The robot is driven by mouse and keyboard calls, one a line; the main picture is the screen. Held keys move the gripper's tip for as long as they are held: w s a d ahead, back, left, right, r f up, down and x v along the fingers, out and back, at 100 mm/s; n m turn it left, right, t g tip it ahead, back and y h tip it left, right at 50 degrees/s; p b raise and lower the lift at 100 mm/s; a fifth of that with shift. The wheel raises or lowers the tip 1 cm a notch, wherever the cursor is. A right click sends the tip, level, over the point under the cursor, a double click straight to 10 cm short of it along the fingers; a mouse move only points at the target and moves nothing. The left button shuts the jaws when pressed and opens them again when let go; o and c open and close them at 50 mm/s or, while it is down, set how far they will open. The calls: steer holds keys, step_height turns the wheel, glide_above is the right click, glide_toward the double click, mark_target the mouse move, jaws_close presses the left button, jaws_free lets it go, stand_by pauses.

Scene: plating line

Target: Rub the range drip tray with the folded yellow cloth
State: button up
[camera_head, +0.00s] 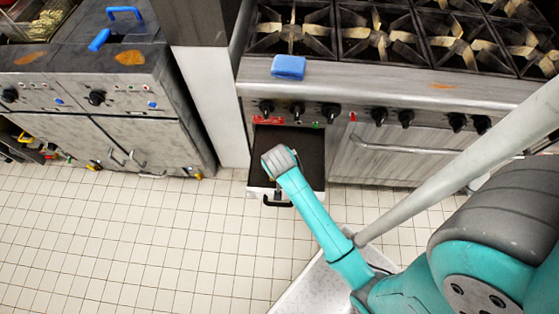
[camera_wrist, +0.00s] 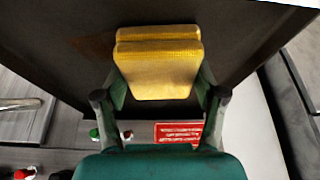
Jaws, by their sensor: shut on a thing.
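The range drip tray (camera_head: 308,150) is a dark, shallow drawer pulled out below the range's knobs, with a black handle at its front. In the wrist view its dark surface (camera_wrist: 228,35) fills the upper middle, with a faint brownish patch left of the cloth. The folded yellow cloth (camera_wrist: 158,72) is held between the two fingers of my gripper (camera_wrist: 160,92), which is shut on it. The cloth is over the tray surface; I cannot tell whether it touches. In the head view my wrist covers part of the tray and hides the cloth and fingers.
A blue block-like item (camera_head: 288,67) lies on the range's front ledge, below the burner grates (camera_head: 380,40). An oven handle (camera_head: 410,149) is right of the tray. A steel unit (camera_head: 95,100) with blue handles stands at left. Tiled floor (camera_head: 130,240) is clear at left front.

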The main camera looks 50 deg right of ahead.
steer(key=shift+s+a, duration=0.65)
steer(key=shift+a, duration=0.2)
steer(key=shift+s+a, duration=0.65)
steer(key=shift+a, duration=0.15)
steer(key=shift+s+d, duration=0.85)
steer(key=shift+s, duration=0.3)
steer(key=shift+w+d, duration=0.7)
steer(key=shift+d, duration=0.15)
steer(key=shift+w+d, duration=0.65)
steer(key=shift+d, duration=0.2)
